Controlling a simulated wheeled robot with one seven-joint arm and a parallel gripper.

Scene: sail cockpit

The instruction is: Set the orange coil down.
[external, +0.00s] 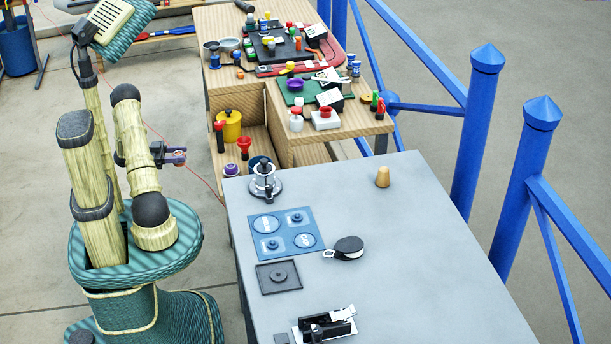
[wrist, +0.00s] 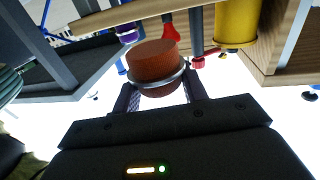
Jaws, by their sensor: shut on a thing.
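My gripper (wrist: 157,88) is shut on the orange coil (wrist: 155,55), a short brownish-orange cylinder with a grey ring around its lower part in the wrist view. In the external view my gripper (external: 176,155) is in the air to the left of the grey table's far left corner. The coil is too small to make out clearly there. It is apart from the table.
The grey table (external: 430,245) bears a metal fitting (external: 264,182), a blue panel (external: 285,233), a dark square tray (external: 265,284), a black round block (external: 348,247), a tan peg (external: 382,177) and a black-and-white device (external: 325,327). Its right side is clear. A cluttered wooden bench (external: 345,132) stands behind.

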